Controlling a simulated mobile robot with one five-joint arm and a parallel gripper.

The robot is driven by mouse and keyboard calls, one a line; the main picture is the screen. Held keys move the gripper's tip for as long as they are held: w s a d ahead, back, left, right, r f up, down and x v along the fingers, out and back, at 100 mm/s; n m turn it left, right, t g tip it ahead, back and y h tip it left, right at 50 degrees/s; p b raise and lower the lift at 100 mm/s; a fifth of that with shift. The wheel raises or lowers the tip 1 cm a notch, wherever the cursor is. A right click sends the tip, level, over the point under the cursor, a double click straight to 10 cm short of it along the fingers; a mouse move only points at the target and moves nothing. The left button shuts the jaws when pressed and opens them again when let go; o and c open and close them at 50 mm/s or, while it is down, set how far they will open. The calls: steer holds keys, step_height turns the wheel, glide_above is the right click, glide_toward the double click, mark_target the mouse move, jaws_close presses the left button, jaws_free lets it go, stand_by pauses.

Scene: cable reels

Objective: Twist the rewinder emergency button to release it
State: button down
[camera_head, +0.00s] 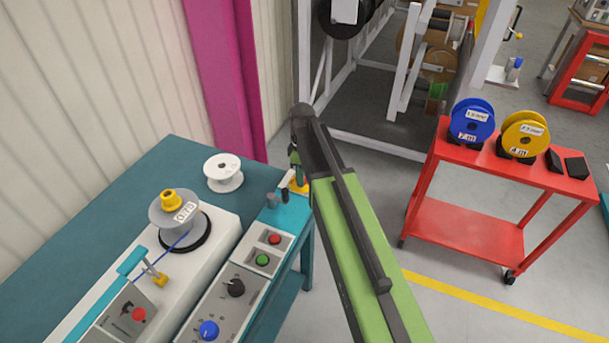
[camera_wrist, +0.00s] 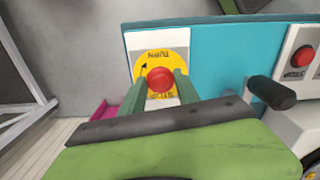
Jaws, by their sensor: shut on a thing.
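The rewinder emergency button (camera_wrist: 160,79) is a round red knob on a yellow disc marked TURN and STOP, with an arrow, in the middle of the wrist view. In the head view a bit of its yellow plate (camera_head: 301,188) shows at the far end of the teal panel, and the red knob is hidden by my arm. My gripper (camera_wrist: 160,86) has one green finger on each side of the red knob and is shut on it. In the head view my gripper (camera_head: 295,160) points down at the panel end.
A black crank handle (camera_wrist: 271,92) stands close to the right of the button. The control box (camera_head: 263,249) has red and green buttons. A white spool (camera_head: 224,172) and the winder's grey reel (camera_head: 180,215) are on the bench. A red cart (camera_head: 513,173) stands at right across clear floor.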

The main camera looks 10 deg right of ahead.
steer(key=m, duration=0.3)
steer(key=shift+a+m, duration=0.2)
steer(key=shift+m, duration=1.8)
steer(key=c, duration=0.9)
jaws_free()
